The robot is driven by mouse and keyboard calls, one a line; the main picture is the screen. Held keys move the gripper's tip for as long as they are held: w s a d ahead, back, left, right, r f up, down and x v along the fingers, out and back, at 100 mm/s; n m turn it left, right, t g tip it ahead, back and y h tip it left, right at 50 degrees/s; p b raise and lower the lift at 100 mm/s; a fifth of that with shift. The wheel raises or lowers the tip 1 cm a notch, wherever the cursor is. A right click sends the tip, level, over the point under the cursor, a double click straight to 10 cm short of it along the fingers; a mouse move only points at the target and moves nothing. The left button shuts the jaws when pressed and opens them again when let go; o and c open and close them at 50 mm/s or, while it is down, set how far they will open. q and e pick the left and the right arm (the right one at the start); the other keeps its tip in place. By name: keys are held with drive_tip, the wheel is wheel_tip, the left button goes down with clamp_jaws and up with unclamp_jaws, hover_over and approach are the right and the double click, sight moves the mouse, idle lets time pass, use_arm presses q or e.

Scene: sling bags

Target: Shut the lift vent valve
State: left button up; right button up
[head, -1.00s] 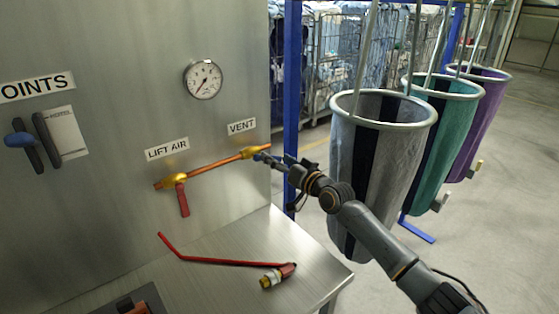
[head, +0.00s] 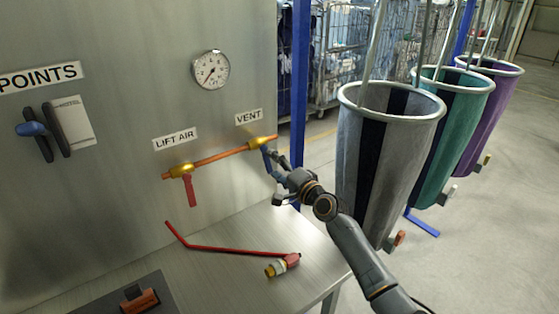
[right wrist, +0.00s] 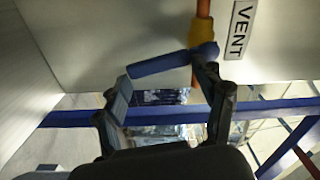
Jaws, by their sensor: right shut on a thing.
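The vent valve (head: 260,141) is a brass body at the right end of a copper pipe, under the VENT label. Its blue lever (head: 267,160) points down, crosswise to the pipe. My right gripper (head: 277,161) is at this lever. In the right wrist view the blue lever (right wrist: 158,65) lies across the fingertips of my right gripper (right wrist: 164,80), which is shut on it; the fingers stand wide apart along its length. The brass valve body (right wrist: 201,32) shows above. My left gripper is not in view.
A lift air valve with a red lever (head: 191,190) sits left on the pipe (head: 215,156). A gauge (head: 211,70) is above. A red bent rod (head: 235,249) lies on the steel bench (head: 225,230). A blue post (head: 300,100) and hanging bags (head: 390,150) stand right.

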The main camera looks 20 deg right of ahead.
drive_tip(key=shift+s+a+r+m+p, duration=0.15)
drive_tip(key=shift+a+m+p, duration=0.35)
drive_tip(key=shift+m, duration=0.8)
drive_tip(key=shift+a, duration=0.1)
drive_tip(key=o, duration=1.5)
drive_tip(key=shift+o, duration=0.9)
drive_tip(key=shift+a+f, duration=0.1)
drive_tip(key=shift+f, duration=0.15)
drive_tip(key=shift+s+d+f, duration=0.15)
drive_tip(key=shift+s+d, duration=0.1)
drive_tip(key=shift+s, duration=0.3)
drive_tip(key=v, duration=1)
drive_tip(key=shift+s, duration=0.35)
drive_tip(key=shift+d, duration=0.1)
